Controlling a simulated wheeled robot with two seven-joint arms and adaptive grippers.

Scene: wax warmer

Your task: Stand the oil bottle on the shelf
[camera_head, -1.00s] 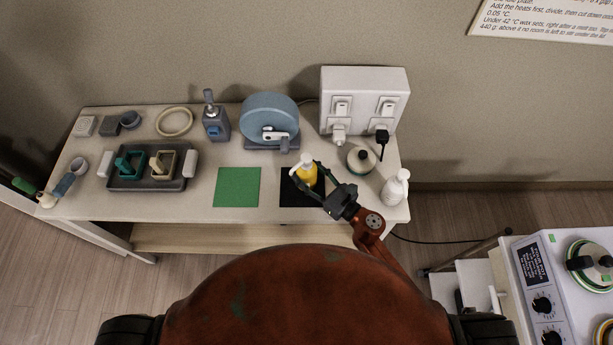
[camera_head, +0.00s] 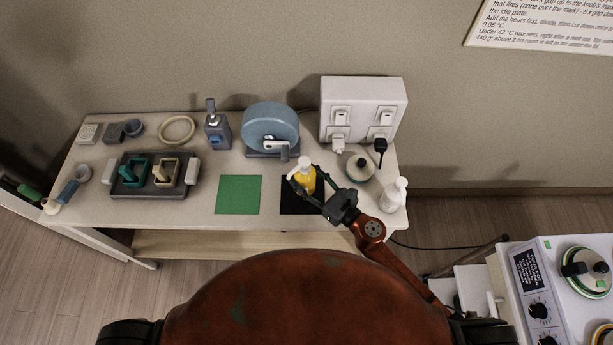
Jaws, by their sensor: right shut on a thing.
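The yellow bottle with a white pump top (camera_head: 304,182), which I take to be the oil bottle, is upright over the black mat (camera_head: 291,206) on the table. My right gripper (camera_head: 309,186) is shut on it, its fingers around the bottle's sides. The fingers hide part of the bottle, and I cannot tell whether its base touches the mat. A pale wooden shelf (camera_head: 230,244) shows below the table's front edge; my own body hides part of it. My left gripper is not in view.
A green mat (camera_head: 238,195) lies left of the black one. A white bottle (camera_head: 394,195) and a round lidded pot (camera_head: 359,167) stand to the right. A blue wheel device (camera_head: 270,127) and a white socket box (camera_head: 362,106) stand behind. A grey tray (camera_head: 150,189) is at left.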

